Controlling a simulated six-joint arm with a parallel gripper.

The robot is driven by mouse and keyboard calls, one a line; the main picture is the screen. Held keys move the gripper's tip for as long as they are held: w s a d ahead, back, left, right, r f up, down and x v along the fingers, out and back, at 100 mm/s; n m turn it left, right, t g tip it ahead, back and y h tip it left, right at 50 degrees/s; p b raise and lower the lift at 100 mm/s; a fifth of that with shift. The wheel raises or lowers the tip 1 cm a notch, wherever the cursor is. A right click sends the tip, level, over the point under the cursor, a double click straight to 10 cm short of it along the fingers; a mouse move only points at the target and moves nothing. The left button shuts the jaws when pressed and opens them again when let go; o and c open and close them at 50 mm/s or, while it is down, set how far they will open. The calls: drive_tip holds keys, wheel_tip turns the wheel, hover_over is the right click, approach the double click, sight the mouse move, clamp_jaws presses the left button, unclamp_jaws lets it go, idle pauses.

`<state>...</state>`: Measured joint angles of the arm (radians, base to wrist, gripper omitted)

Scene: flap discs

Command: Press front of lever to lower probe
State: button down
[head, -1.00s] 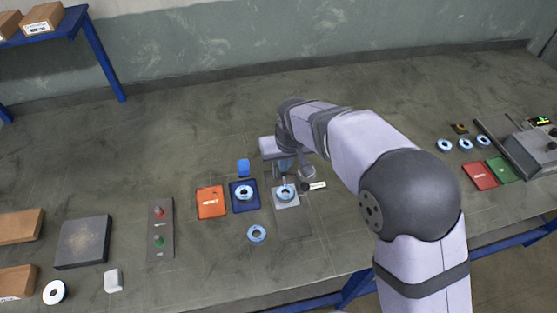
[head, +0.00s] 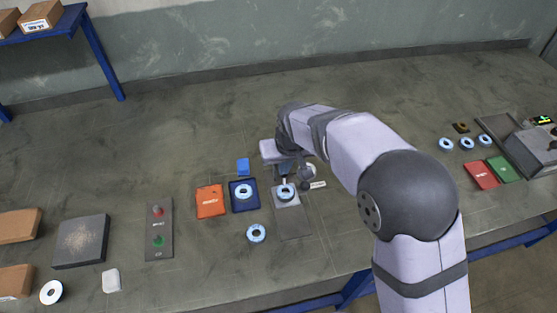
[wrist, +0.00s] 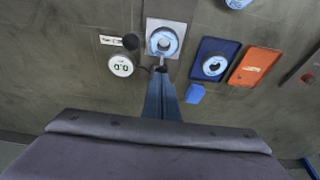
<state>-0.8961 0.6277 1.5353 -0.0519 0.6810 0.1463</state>
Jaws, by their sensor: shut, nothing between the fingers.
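The gauge stand has a grey base plate (head: 293,222) with a blue-rimmed flap disc (head: 285,191) on it. The disc also shows in the wrist view (wrist: 163,42). A round gauge with a digital readout (wrist: 121,65) and a small black knob (wrist: 131,41), seemingly the lever's end, are left of the disc in the wrist view. My gripper (wrist: 162,72) is shut and empty, pointing down close to the disc in that view. My arm and gripper body hide much of the stand, so the lever and probe are hard to tell apart. I cannot tell whether the fingertips touch anything.
A dark blue tray (head: 234,207) with a disc and an orange tray (head: 210,202) lie left of the stand. A small blue block (head: 243,166) is behind, and a loose disc (head: 256,233) in front. A button panel (head: 160,230) is further left. Red and green trays are right.

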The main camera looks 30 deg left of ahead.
drive_tip(key=shift+f, duration=0.2)
wheel_tip(320, 180, up, 9)
drive_tip(key=p, duration=0.6)
drive_tip(key=shift+p, duration=0.4)
idle(0.9)
